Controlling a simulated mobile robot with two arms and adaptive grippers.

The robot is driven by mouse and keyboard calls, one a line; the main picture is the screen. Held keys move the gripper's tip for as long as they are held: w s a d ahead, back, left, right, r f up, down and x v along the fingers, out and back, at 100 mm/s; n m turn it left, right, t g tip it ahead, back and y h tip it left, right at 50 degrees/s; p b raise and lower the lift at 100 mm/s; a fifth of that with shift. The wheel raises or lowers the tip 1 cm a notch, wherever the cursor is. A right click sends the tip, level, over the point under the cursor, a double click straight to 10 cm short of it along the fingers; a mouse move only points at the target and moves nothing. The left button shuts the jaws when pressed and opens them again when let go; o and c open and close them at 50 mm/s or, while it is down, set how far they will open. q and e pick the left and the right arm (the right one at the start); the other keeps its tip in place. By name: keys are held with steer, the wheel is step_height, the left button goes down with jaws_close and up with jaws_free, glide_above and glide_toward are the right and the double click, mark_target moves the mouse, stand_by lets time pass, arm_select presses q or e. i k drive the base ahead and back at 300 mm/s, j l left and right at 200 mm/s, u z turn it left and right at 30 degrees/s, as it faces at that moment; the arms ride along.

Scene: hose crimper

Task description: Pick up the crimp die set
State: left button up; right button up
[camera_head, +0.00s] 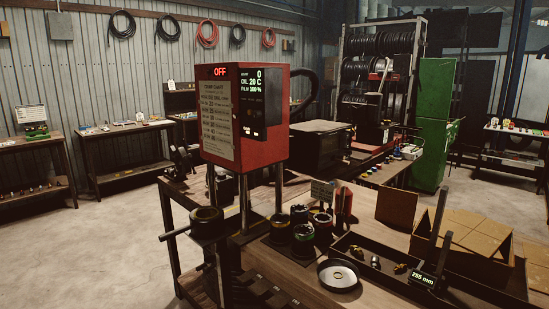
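Several short, dark round pieces stand upright together on the workbench, right of the red crimper (275,110). They look like crimp die sets. One has a yellow-green band (303,238), one is at the left of the group (280,231), and one is at the right (323,228). Another at the back is partly hidden. I cannot tell which one the task means. The crimper's display reads OFF, and a dark round head (207,222) sits at its front left. Neither of my grippers is in view.
A round metal dish (339,275) lies in front of the dies. Right of it are a dark tray (352,243) with small fittings, a gauge reading 255 mm (423,279) and cardboard boxes (465,233). A small sign (321,190) stands behind the dies. Open floor lies left.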

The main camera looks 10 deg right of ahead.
mark_target(300, 212)
steer(key=i+j+z, duration=0.1)
steer(key=j+z, duration=0.8)
steer(key=i+l+u, duration=0.1)
steer(key=l+u, duration=0.25)
steer(key=l, duration=0.4)
steer(key=l+u, duration=0.35)
steer(key=l, duration=0.4)
steer(key=k+l+u, duration=0.15)
steer(key=l+u, duration=0.15)
steer(key=l, duration=0.45)
